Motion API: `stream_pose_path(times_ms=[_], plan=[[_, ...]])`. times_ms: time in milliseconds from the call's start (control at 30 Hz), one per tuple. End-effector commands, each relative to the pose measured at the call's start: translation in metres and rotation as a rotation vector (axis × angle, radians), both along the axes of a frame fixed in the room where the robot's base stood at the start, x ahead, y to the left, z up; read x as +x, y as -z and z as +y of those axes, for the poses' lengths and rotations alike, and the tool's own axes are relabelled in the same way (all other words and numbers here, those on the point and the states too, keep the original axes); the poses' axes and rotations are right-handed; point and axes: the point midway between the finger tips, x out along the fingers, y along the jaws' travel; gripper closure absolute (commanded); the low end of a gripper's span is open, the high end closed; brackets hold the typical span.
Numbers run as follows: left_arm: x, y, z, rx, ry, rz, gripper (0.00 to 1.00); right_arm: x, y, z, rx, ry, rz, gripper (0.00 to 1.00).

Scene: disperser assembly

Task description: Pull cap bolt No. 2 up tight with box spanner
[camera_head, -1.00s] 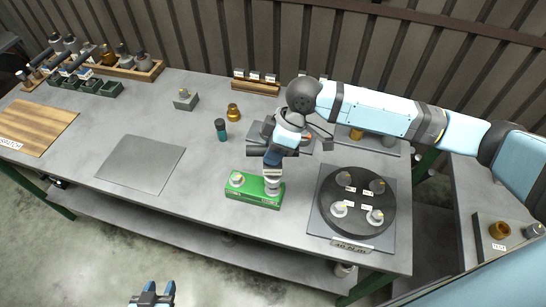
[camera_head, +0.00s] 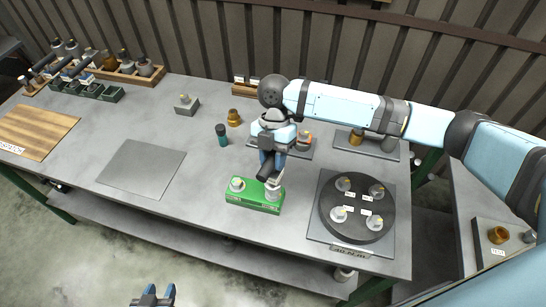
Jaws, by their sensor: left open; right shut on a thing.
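A green block (camera_head: 252,202) lies near the table's front edge. A pale round part with a yellowish top (camera_head: 237,185) sits at its left end. My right gripper (camera_head: 270,173) is above the block's right end, shut on a grey cylindrical piece (camera_head: 274,189), probably the box spanner, that stands upright there. The gripper hides its top, and I cannot see whether a bolt is under it. I cannot read which bolt is No. 2. My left gripper (camera_head: 153,296) is open and empty, low in front of the table.
A dark round plate (camera_head: 357,207) with several pale parts stands right of the block. A dark green bottle (camera_head: 222,135) and a brass part (camera_head: 234,118) stand behind. A bare grey mat (camera_head: 141,168) lies left. Racks (camera_head: 140,72) line the back.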

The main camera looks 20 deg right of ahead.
Motion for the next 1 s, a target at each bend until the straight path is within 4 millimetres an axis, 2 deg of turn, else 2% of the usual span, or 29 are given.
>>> stream_pose_path(times_ms=[533, 1000], plan=[[0.0, -0.001, -0.001, -0.002, 0.001, -0.001, 0.57, 0.0, -0.001, 0.0, 0.0, -0.005, -0.001, 1.0], [0.001, 0.002, -0.001, -0.003, 0.001, -0.002, 0.57, 0.001, 0.012, 0.0, 0.001, -0.005, -0.001, 1.0]])
